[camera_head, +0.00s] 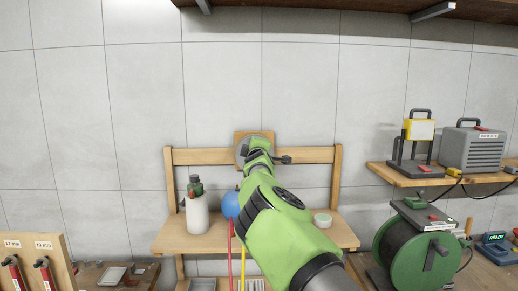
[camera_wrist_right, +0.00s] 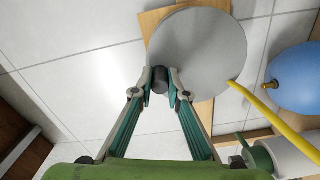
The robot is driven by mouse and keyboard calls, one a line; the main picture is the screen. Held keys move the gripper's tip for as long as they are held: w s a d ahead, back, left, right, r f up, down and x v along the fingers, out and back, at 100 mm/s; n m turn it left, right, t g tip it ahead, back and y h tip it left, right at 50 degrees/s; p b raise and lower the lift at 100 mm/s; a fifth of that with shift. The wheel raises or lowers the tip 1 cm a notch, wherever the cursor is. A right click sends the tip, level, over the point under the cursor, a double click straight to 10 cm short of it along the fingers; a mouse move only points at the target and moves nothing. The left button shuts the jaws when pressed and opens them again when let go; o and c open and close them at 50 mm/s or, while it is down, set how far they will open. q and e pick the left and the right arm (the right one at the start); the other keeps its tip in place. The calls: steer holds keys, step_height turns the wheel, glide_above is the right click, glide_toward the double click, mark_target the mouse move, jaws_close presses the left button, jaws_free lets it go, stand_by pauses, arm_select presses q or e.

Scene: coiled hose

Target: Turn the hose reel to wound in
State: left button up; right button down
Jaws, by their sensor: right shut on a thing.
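The hose reel is a grey disc (camera_wrist_right: 200,45) on a wooden board (camera_wrist_right: 158,22) on the wall. In the head view the disc (camera_head: 243,146) is mostly hidden behind my right arm. A dark knob (camera_wrist_right: 160,79) stands out from its face near the rim. My right gripper (camera_wrist_right: 166,84) is shut on this knob, a finger on either side. A yellow hose (camera_wrist_right: 258,101) runs off from the disc's edge, and its lower part shows in the head view (camera_head: 243,268). My left gripper is not in view.
A wooden stand (camera_head: 185,156) holds a white bottle (camera_head: 197,215) and a blue ball-like thing (camera_head: 229,204), also in the wrist view (camera_wrist_right: 297,78). A red hose (camera_head: 231,262) hangs beside the yellow one. A green cable reel (camera_head: 408,262) and a wooden shelf (camera_head: 400,178) are at right.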

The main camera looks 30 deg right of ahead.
steer(key=shift+r, duration=0.1)
stand_by(0.3)
steer(key=c, duration=2.1)
jaws_free()
steer(key=shift+o, duration=0.6)
steer(key=shift+d, duration=0.1)
steer(key=v, duration=1.2)
